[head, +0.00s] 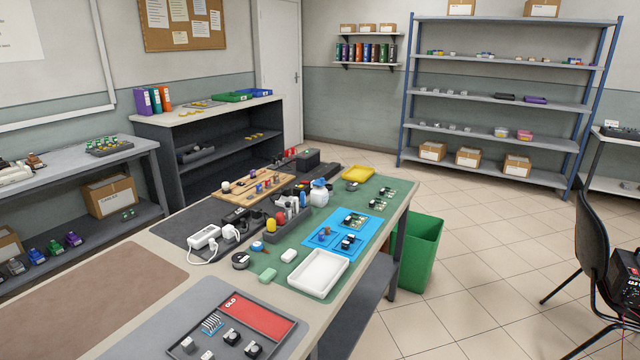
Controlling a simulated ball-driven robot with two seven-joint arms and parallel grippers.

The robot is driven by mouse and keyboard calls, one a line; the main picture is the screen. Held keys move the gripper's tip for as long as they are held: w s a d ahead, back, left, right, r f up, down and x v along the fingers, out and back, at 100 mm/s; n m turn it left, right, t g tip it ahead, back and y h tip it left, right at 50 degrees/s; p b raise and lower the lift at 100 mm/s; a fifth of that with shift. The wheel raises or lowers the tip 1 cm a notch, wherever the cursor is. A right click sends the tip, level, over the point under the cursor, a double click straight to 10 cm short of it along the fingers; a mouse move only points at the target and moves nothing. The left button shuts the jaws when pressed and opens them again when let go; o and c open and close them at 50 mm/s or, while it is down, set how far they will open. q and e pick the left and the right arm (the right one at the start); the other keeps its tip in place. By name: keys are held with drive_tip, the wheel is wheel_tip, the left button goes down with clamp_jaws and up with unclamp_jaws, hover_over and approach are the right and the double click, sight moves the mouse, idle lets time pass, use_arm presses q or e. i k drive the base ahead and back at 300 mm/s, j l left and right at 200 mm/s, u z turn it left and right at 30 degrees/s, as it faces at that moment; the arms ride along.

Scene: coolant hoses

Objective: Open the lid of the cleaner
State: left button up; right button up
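I cannot tell for sure which thing is the cleaner. A white bottle with a blue top (319,193) stands upright on the green mat, near the far half of the workbench. A small round dark tin with a pale top (240,261) sits nearer the front, beside a white device with a cable (204,237). Both are small in the head view, and I cannot make out a hinge on either. Neither of my grippers is in view, and nothing touches these things.
The workbench (150,252) is crowded in its middle with a tool holder (290,215), a white tray (318,274) and a blue mat (368,229). A red-and-grey tray (262,316) lies near the front. A green bin (420,252) stands right of the bench.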

sight(321, 182)
drive_tip(key=i+l, duration=0.25)
drive_tip(key=i+l+u, duration=0.1)
drive_tip(key=i+l, duration=0.2)
drive_tip(key=l, duration=0.2)
drive_tip(key=i+l, duration=0.25)
drive_tip(key=i+l+u, duration=0.1)
drive_tip(key=i+l, duration=0.15)
drive_tip(key=l, duration=0.25)
